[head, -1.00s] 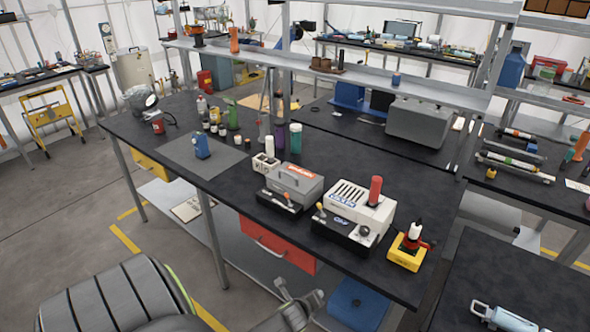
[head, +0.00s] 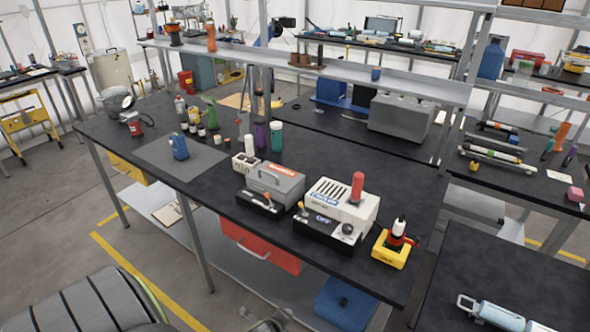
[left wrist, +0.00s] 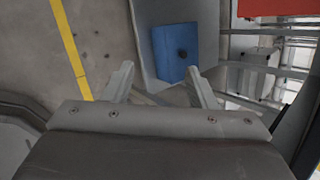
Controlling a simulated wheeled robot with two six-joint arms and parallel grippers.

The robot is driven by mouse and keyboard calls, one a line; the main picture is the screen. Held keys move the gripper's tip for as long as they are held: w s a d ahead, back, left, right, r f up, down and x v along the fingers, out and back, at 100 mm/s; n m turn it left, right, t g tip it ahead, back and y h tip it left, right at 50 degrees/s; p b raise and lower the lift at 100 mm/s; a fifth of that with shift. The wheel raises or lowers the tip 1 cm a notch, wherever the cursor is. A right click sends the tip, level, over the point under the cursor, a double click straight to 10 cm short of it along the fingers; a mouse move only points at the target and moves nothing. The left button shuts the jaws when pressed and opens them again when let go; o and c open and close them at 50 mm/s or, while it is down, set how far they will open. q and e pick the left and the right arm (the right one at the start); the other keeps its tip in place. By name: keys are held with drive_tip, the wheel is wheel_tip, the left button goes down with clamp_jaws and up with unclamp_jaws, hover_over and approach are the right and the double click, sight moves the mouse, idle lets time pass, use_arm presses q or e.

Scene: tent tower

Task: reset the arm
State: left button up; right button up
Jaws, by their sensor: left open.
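My left gripper (left wrist: 160,82) is open and empty in the left wrist view, its two fingers spread apart above the floor. A blue box (left wrist: 177,50) on the low shelf shows beyond the fingertips, apart from them. In the head view a small part of my left gripper (head: 270,322) shows at the bottom edge, below the workbench (head: 230,195). My right gripper is not in either view.
The bench holds a grey device (head: 276,180), a white device (head: 345,200), a yellow-based tool (head: 390,250) and several bottles. A red drawer (head: 260,245) hangs under its front edge. The blue box (head: 343,303) sits on the lower shelf.

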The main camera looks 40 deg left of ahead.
use_arm(q)
drive_tip(key=s+d+f+n+g+h+b, duration=0.1)
drive_tip(key=s+d+f+n+g+b, duration=0.2)
drive_tip(key=s+f+n, duration=0.6)
drive_tip(key=s+d+f+n+g+h+b, duration=0.1)
drive_tip(key=s+d+f+n+g+b, duration=0.2)
drive_tip(key=s+f+n, duration=0.6)
drive_tip(key=s+f+b, duration=0.1)
drive_tip(key=s+f, duration=0.2)
drive_tip(key=s, duration=0.4)
drive_tip(key=s+d+f+b, duration=0.1)
drive_tip(key=s+f, duration=0.3)
drive_tip(key=s, duration=0.4)
drive_tip(key=shift+d+n, duration=0.15)
drive_tip(key=shift+n, duration=0.25)
drive_tip(key=shift+r, duration=0.1)
drive_tip(key=shift+c, duration=0.4)
